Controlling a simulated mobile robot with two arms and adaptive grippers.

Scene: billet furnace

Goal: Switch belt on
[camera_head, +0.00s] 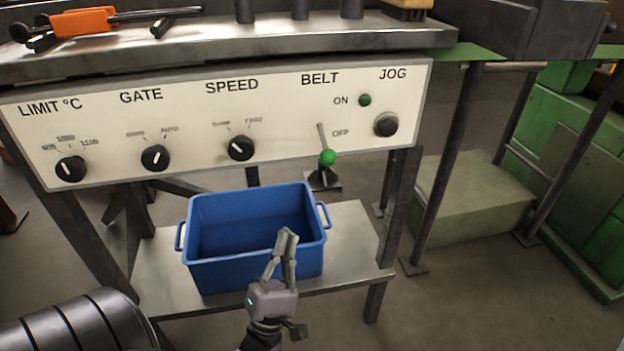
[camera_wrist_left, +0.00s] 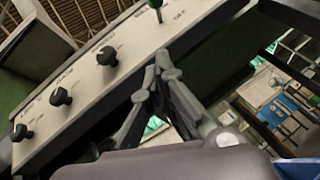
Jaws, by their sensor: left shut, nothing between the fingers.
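The belt lever with a green ball knob (camera_head: 328,157) is on the white control panel (camera_head: 200,120) under the word BELT. Its ball hangs low, below the OFF mark, and the ON mark is higher up beside a dark green lamp (camera_head: 364,100). In the left wrist view the green knob (camera_wrist_left: 155,3) is cut off at the top edge. My left gripper (camera_head: 287,232) is shut and empty, fingers pointing up, below and left of the knob and apart from it. Its fingertips (camera_wrist_left: 160,58) also show in the wrist view. My right gripper is not in view.
A blue crate (camera_head: 203,278) stands on a metal shelf (camera_head: 355,240) behind my left gripper. Black dials (camera_head: 240,148) sit left of the lever, and a black JOG button (camera_head: 385,125) sits right. Orange-handled tongs (camera_head: 85,22) lie on the bench top (camera_head: 300,38).

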